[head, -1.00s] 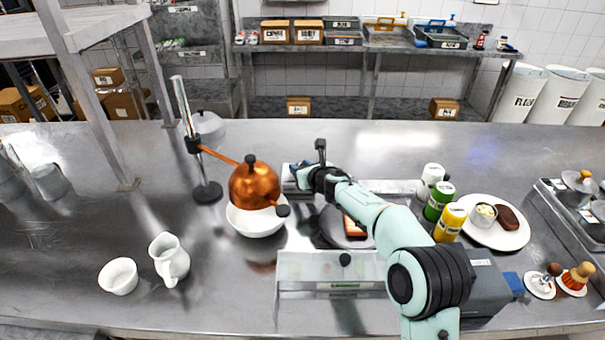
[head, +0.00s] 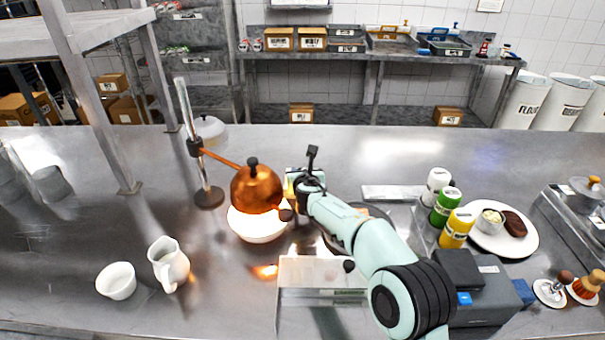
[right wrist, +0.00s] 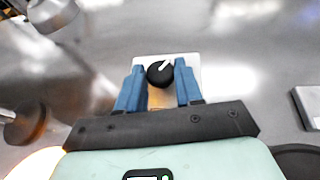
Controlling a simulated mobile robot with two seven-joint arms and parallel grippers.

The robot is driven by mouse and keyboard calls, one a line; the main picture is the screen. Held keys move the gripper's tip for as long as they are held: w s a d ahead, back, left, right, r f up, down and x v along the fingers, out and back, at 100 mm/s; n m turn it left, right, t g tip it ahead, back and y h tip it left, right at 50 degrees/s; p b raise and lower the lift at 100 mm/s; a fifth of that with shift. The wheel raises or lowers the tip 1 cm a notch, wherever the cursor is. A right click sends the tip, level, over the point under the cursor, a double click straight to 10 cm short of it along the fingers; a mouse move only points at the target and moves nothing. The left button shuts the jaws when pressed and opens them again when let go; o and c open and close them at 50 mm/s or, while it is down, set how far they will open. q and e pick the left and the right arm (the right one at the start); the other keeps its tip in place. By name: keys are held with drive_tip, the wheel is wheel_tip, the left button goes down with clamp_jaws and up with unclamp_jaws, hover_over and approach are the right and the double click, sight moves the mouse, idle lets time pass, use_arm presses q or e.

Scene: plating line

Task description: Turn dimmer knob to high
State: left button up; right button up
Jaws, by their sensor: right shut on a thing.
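The dimmer knob (right wrist: 160,73) is black with a white pointer line and sits on a pale plate (right wrist: 189,60). In the right wrist view its pointer is toward the upper right. My right gripper (right wrist: 159,68) is shut on the knob, its blue fingers on either side. In the head view, the gripper (head: 296,183) is right of the copper heat lamp (head: 256,190) and hides the knob. The lamp hangs from a stand (head: 187,125) over a white bowl (head: 258,228) and glows brightly beneath its shade. My left gripper is not in view.
A white pitcher (head: 168,264) and small bowl (head: 117,281) stand at front left. White, green and yellow bottles (head: 457,228) and a plate (head: 530,233) with food stand right of my arm. A metal box (head: 315,272) lies in front of the lamp. The table's left middle is clear.

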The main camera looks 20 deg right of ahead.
drive_tip(key=o, duration=1)
drive_tip(key=b+v, duration=0.1)
drive_tip(key=v, duration=0.6)
drive_tip(key=shift+s+b, duration=0.25)
drive_tip(key=shift+b, duration=0.1)
